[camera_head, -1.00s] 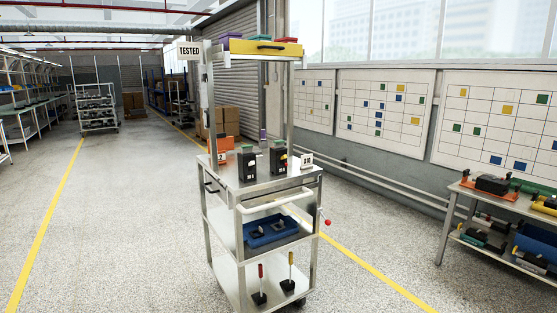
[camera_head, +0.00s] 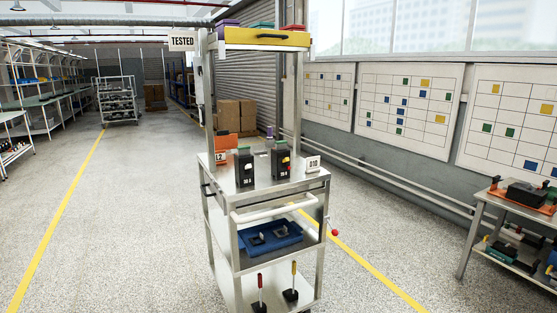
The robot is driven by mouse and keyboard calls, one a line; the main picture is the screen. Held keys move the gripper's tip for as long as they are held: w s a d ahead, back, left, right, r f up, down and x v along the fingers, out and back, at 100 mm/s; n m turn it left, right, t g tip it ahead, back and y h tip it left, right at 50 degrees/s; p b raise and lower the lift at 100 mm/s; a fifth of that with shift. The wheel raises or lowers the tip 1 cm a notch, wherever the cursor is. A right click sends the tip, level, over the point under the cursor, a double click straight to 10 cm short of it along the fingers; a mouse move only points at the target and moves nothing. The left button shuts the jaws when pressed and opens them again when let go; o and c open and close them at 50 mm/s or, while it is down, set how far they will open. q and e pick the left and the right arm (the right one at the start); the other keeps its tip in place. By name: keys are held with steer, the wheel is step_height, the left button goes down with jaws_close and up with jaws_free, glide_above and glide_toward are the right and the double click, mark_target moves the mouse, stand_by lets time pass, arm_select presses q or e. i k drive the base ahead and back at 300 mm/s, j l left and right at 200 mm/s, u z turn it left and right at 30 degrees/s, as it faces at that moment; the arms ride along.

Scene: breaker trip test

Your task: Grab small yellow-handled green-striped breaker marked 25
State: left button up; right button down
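Two black breakers stand upright on the top shelf of a metal cart (camera_head: 222,175). The left breaker (camera_head: 244,173) has green at its top and a small pale mark low on its front. The right breaker (camera_head: 281,165) also has green at its top, and a small yellow and red part on its front. Their ratings are too small to read surely. Two small black devices with upright handles, one red (camera_head: 260,288) and one yellow (camera_head: 294,274), stand on the bottom shelf. Neither of my grippers is in view.
A blue tray (camera_head: 270,251) sits on the cart's middle shelf. A yellow drawer (camera_head: 268,39) and a TESTED sign (camera_head: 181,41) are above. A side table (camera_head: 483,211) with devices stands at right. Floor left of the cart is clear.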

mark_target(280, 171)
steer(key=i+l+u, duration=0.1)
steer(key=i+l, duration=0.15)
steer(key=i+l+u, duration=0.1)
steer(key=l, duration=0.3)
steer(key=i+l+u, duration=0.1)
steer(key=i+l, duration=0.2)
steer(key=i+l+u, duration=0.1)
steer(key=l, duration=0.35)
steer(key=i+l+u, duration=0.1)
steer(key=i+l, duration=0.15)
steer(key=l, duration=0.15)
